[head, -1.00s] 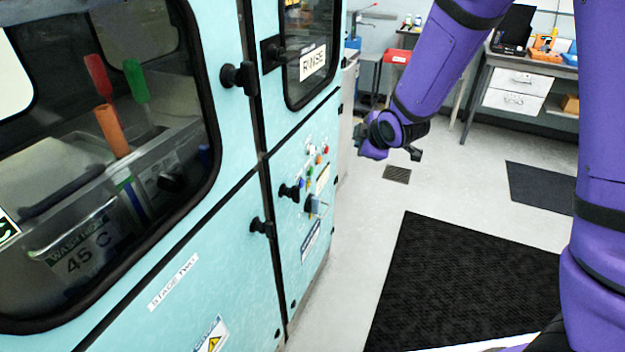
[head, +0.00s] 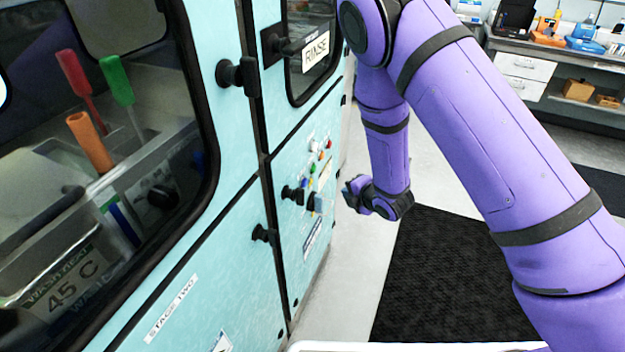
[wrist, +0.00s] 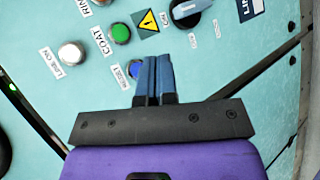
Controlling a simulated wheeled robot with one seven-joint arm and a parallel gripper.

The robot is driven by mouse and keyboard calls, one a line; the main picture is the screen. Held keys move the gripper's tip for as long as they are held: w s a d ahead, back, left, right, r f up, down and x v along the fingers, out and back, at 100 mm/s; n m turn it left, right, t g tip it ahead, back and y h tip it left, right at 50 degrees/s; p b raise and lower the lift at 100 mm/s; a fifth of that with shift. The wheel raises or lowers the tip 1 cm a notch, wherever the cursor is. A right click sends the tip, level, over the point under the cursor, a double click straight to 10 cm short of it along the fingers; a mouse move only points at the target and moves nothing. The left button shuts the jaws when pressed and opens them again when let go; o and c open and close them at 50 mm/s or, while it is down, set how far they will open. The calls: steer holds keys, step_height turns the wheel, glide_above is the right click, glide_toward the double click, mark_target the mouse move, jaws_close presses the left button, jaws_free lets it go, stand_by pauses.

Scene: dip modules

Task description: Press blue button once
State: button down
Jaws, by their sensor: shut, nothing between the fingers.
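The blue button (wrist: 134,69) is on the teal cabinet panel in the wrist view, beside a label that seems to read RESET. My gripper (wrist: 154,60) is shut and empty, its two blue fingers side by side. In the picture its fingertips lie just right of the blue button and partly overlap its edge; I cannot tell whether they touch it. In the head view the blue button (head: 305,183) is a small dot on the control panel, and my gripper (head: 350,190) is right of the panel, near it.
A green button (wrist: 120,33), a white button (wrist: 71,53) and a black rotary knob (wrist: 188,12) surround the blue button. Black door handles (head: 236,74) stick out of the cabinet (head: 230,200). A black mat (head: 440,270) lies on open floor at the right.

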mark_target(304, 182)
steer(key=shift+f, duration=0.4)
steer(key=shift+a, duration=0.1)
steer(key=w+a, duration=0.3)
steer(key=a, duration=0.5)
stand_by(0.4)
steer(key=shift+a, duration=0.2)
stand_by(1.8)
steer(key=shift+w+a, duration=0.1)
steer(key=shift+a, duration=0.1)
steer(key=shift+w+a, duration=0.15)
steer(key=shift+a, duration=0.3)
stand_by(0.7)
stand_by(0.4)
steer(key=shift+s+d, duration=0.3)
steer(key=shift+d, duration=0.5)
